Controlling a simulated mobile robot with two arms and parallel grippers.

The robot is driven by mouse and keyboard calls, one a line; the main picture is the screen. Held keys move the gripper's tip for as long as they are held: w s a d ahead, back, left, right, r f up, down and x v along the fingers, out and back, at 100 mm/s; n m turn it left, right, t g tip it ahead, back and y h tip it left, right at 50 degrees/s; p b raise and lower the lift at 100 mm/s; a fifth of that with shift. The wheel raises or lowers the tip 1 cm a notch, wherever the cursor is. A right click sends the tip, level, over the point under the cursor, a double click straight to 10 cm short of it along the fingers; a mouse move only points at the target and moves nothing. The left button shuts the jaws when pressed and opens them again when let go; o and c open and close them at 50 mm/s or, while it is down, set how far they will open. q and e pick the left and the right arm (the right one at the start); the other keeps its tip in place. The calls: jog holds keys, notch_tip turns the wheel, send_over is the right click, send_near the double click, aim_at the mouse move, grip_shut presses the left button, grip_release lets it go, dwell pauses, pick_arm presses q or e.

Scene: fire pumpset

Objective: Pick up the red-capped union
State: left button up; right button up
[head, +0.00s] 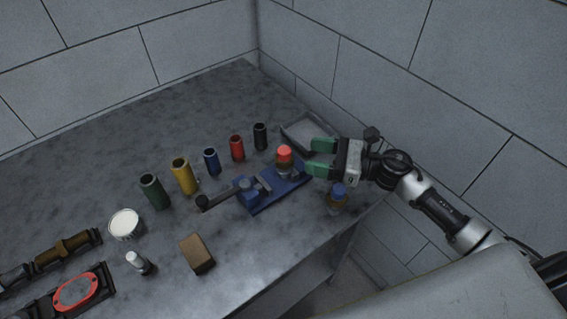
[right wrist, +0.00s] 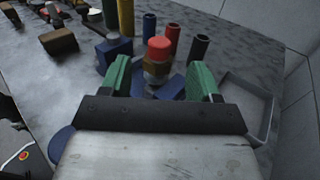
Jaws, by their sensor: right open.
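The red-capped union (head: 284,156) stands upright on the right part of a blue fixture (head: 262,200) on the table. It has a red cap over a brass-coloured body. My right gripper (head: 309,157) is open, its two green fingers pointing at the union from the right. In the right wrist view the union (right wrist: 158,56) shows ahead between the open fingers (right wrist: 161,80), with no visible contact. My left gripper is not in view.
A grey tray (head: 295,127) lies behind the gripper. A blue-capped fitting (head: 338,196) stands near the table's right edge, below the gripper. Several coloured cylinders, including a red one (head: 237,148), stand behind the fixture. A brown block (head: 198,254) lies in front, with bare table around it.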

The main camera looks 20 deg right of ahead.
aim_at(284, 150)
jog(key=shift+p+x, duration=0.35)
jog(key=shift+x, duration=0.5)
jog(key=p+x, duration=0.2)
jog(key=x, duration=0.3)
jog(key=shift+f, duration=0.1)
jog(key=shift+w+a+f, duration=0.15)
jog(key=shift+w+a, duration=0.1)
jog(key=shift+a, duration=0.15)
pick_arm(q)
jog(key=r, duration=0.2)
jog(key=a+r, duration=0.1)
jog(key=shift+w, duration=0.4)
pick_arm(e)
grip_shut()
